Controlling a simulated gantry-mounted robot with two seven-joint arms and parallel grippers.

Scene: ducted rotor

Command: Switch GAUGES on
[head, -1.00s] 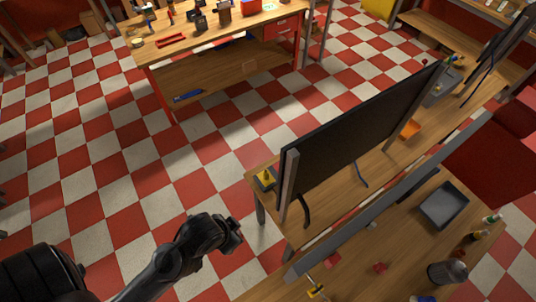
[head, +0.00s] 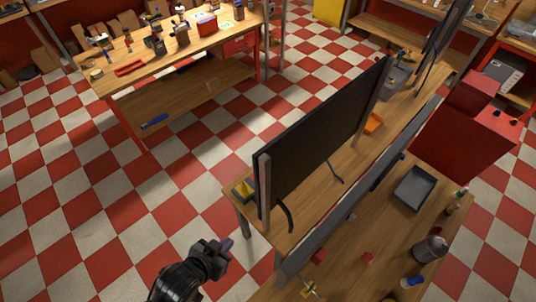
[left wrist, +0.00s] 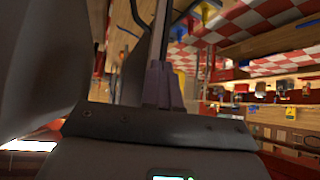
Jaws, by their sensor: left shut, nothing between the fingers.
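My left gripper (head: 227,244) is at the lower middle of the head view, over the checkered floor and left of the near workbench. Its fingers are shut with nothing between them. In the left wrist view the closed fingers (left wrist: 163,85) point up the picture, with no object at their tips. I cannot make out a switch or panel marked GAUGES in either view. My right gripper is not in view.
A workbench (head: 230,205) with a large dark upright panel (head: 325,135) stands right of my left gripper. A grey tray (head: 415,188) lies on the bench behind it. Another workbench (head: 120,85) stands at the upper left. Open checkered floor (head: 170,190) lies between.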

